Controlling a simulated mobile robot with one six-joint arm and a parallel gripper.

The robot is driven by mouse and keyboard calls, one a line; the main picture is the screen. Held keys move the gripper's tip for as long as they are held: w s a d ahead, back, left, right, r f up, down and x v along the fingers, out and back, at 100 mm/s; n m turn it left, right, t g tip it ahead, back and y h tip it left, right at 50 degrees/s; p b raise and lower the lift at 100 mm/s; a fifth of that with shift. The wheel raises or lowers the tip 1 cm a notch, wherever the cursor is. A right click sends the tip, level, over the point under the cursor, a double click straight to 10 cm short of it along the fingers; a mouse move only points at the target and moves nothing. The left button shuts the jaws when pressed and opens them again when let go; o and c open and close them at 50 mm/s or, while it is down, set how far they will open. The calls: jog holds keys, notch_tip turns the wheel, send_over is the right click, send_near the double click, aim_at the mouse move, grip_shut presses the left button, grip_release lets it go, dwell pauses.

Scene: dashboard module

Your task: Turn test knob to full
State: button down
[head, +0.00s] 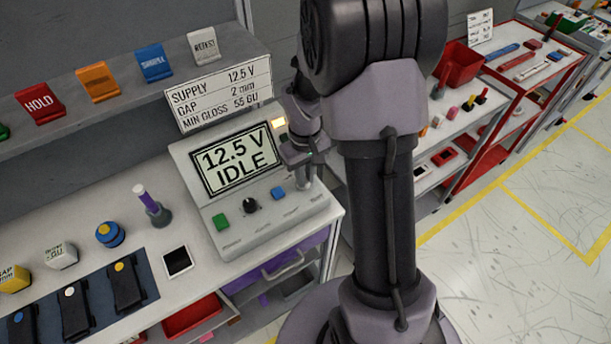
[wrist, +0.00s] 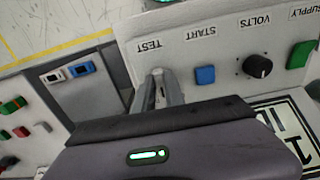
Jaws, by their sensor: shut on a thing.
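The grey console (head: 285,220) stands on the bench, its display (head: 236,158) reading "12.5 V IDLE". In the wrist view the console panel (wrist: 220,50) appears upside down, with the printed TEST label (wrist: 150,46) near its left end. My gripper (wrist: 161,84) is shut at the spot beside that label, on the test knob. The knob is mostly hidden by the fingers, so its angle cannot be told. In the head view my gripper (head: 306,176) reaches down to the console's right end, and the knob cannot be made out.
A blue START button (wrist: 205,75) sits right beside my fingers in the wrist view. Beyond it are the black VOLTS knob (wrist: 258,66) and a green button (wrist: 300,54). A sign (head: 220,92) stands behind the console. A red-edged cart (head: 500,110) stands to the right.

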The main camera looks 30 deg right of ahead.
jog(key=m+b, duration=0.1)
jog(key=m, duration=0.4)
jog(key=shift+w+a, duration=0.1)
jog(key=shift+a, duration=0.05)
jog(key=shift+m+b, duration=0.6)
jog(key=shift+m, duration=1.7)
jog(key=shift+w+a+r, duration=0.1)
jog(key=c, duration=1.4)
grip_release()
notch_tip(320, 180, up, 17)
jog(key=p, duration=0.6)
jog(key=shift+r, duration=0.15)
